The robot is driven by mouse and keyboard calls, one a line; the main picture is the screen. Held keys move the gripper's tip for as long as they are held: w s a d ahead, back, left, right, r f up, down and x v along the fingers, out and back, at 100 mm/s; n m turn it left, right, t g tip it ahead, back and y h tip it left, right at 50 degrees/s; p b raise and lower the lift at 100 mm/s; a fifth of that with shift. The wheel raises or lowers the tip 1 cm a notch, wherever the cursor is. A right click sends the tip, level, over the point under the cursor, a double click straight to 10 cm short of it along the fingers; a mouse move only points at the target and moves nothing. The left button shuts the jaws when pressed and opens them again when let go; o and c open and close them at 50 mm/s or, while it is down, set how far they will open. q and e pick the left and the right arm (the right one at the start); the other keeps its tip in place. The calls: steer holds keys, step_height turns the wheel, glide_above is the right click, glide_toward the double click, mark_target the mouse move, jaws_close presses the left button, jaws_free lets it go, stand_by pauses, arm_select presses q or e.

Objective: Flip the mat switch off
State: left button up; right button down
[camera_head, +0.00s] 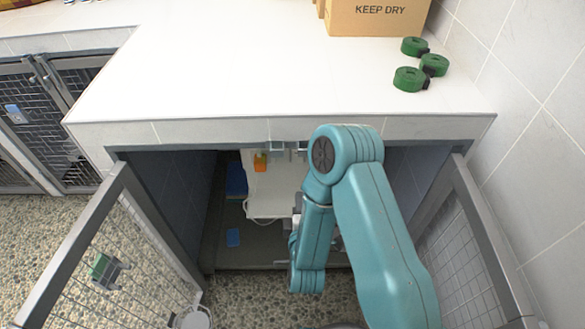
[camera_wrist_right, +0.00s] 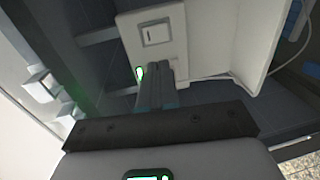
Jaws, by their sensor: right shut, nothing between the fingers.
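In the right wrist view a pale switch plate (camera_wrist_right: 152,50) fills the upper middle, with a square rocker switch (camera_wrist_right: 157,35) on its face. A small green light (camera_wrist_right: 139,72) glows near the plate's lower edge. My right gripper (camera_wrist_right: 165,72) is shut and empty, with its fingertips just below the rocker in the picture. I cannot tell whether they touch the plate. In the head view my right arm reaches into the open kennel and hides the switch and most of the gripper. My left gripper is out of view.
Open mesh doors stand on the left (camera_head: 112,250) and right (camera_head: 462,255). The white counter (camera_head: 240,70) overhangs the kennel. A white panel (camera_head: 268,190) with a cable, an orange item (camera_head: 260,162) and a blue item (camera_head: 233,237) are inside. Green rolls (camera_head: 409,79) lie on the counter.

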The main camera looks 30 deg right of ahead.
mark_target(299, 160)
steer(key=shift+d+f, duration=0.1)
steer(key=shift+f, duration=0.05)
steer(key=p+x, duration=0.1)
steer(key=x, duration=1.2)
steer(key=shift+w+d+f, duration=0.1)
steer(key=shift+w+d, duration=0.1)
steer(key=shift+w, duration=0.15)
steer(key=shift+w+d+f+b, duration=0.1)
steer(key=shift+f+b, duration=0.25)
steer(key=shift+b, duration=0.25)
steer(key=shift+w+b, duration=0.1)
steer(key=shift+b, duration=0.3)
steer(key=shift+r+p, duration=0.3)
